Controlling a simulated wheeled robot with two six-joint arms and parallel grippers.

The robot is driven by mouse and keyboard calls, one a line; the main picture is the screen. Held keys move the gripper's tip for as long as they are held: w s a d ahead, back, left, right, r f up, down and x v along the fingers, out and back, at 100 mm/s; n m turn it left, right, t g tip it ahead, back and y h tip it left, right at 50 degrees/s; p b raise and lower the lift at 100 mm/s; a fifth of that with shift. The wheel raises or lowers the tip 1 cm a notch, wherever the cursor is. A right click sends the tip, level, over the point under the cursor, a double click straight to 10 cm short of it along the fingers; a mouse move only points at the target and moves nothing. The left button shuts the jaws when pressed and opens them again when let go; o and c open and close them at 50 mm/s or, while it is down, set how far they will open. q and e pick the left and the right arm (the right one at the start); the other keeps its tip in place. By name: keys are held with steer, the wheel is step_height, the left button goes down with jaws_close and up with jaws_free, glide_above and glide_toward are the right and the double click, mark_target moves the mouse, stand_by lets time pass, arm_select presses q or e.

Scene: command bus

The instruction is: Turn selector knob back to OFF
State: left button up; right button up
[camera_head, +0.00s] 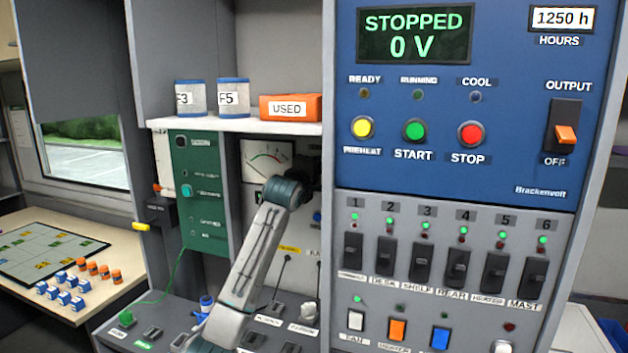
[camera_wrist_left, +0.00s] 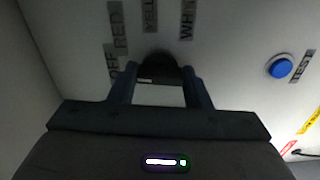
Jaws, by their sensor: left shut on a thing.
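The dark selector knob (camera_wrist_left: 158,66) sits on a pale panel in the left wrist view. Labels OFF (camera_wrist_left: 112,64), RED, YELLOW and WHITE fan around it from left to right. My left gripper (camera_wrist_left: 161,84) is shut on the knob, with one finger on each side of it. The fingers and shadow hide part of the knob, and I cannot tell which label it points to. In the head view my left arm reaches up to the panel in the recess, and its wrist (camera_head: 287,192) hides the knob there. My right gripper is not in view.
A blue TEST button (camera_wrist_left: 279,66) is right of the knob. A shelf (camera_head: 235,125) with labelled tins and an orange USED box (camera_head: 290,107) is just above my wrist. The generator panel (camera_head: 470,120) reads STOPPED and 0 V, and its cabinet edge stands close on the right.

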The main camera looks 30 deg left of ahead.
arm_select(q)
steer(key=shift+f+n+b, duration=0.1)
steer(key=shift+n+b, duration=0.25)
steer(key=shift+n, duration=0.15)
steer(key=o, duration=1)
steer(key=shift+s, duration=0.1)
steer(key=b+v, duration=0.4)
steer(key=v, duration=0.6)
steer(key=shift+s+d+b, duration=0.1)
steer(key=shift+s+b, duration=0.2)
steer(key=shift+s, duration=0.05)
